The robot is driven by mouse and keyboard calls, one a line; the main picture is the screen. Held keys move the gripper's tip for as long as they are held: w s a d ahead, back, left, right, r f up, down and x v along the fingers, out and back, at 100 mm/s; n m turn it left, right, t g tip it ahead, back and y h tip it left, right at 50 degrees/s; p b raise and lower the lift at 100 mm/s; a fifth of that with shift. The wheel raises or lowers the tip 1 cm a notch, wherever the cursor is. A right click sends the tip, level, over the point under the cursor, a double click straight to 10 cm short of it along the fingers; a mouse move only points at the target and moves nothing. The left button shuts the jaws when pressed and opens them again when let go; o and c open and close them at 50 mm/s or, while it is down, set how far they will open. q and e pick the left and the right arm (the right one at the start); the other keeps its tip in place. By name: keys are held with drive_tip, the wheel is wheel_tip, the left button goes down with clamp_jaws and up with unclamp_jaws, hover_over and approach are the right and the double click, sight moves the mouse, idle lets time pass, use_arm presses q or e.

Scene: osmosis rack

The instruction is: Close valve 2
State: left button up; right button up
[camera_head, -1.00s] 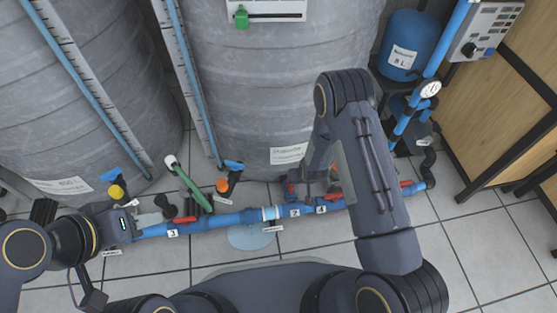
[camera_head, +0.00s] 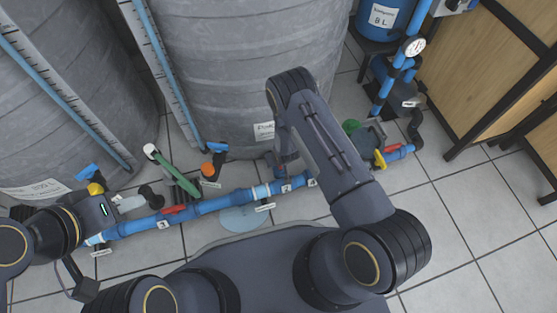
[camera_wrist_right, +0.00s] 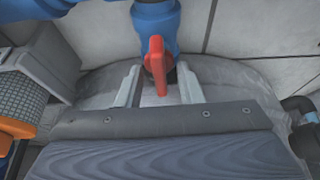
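Valve 2 sits on the blue floor pipe (camera_head: 205,207), by the label 2 (camera_head: 286,188). My right arm mostly covers it in the head view. In the right wrist view, a red valve handle (camera_wrist_right: 156,66) sticks out from the blue pipe (camera_wrist_right: 156,22) toward the camera. It stands between the two separated pale fingers of my right gripper (camera_wrist_right: 160,84), with visible gaps on both sides. In the head view, my left gripper (camera_head: 118,207) is low at the left, near the pipe's left end. Its finger opening is unclear.
Another red handle (camera_head: 173,210) lies along the pipe by label 3 (camera_head: 163,225). A yellow handle (camera_head: 380,159) and a red handle (camera_head: 394,148) are to the right. Large grey tanks (camera_head: 225,70) stand behind. A puddle (camera_head: 243,220) lies in front.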

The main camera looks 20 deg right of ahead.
clamp_jaws()
idle(0.4)
drive_tip(key=m+b, duration=0.1)
drive_tip(key=m+h+b, duration=0.1)
drive_tip(key=m, duration=0.1)
drive_tip(key=m+h+b, duration=0.1)
drive_tip(key=shift+a+f+m, duration=0.15)
drive_tip(key=shift+a+m, duration=0.1)
drive_tip(key=shift+m, duration=0.15)
drive_tip(key=m+h+b, duration=0.1)
drive_tip(key=m+b, duration=0.1)
drive_tip(key=m, duration=0.1)
drive_tip(key=shift+w+g, duration=0.15)
drive_tip(key=shift+g, duration=0.25)
drive_tip(key=m+g+h, duration=0.1)
drive_tip(key=m, duration=0.3)
drive_tip(key=shift+a, duration=0.1)
drive_tip(key=m+g, duration=0.1)
drive_tip(key=m, duration=0.2)
drive_tip(key=m+g, duration=0.1)
drive_tip(key=m, duration=0.2)
drive_tip(key=shift+w+h, duration=0.2)
drive_tip(key=shift+h, duration=0.1)
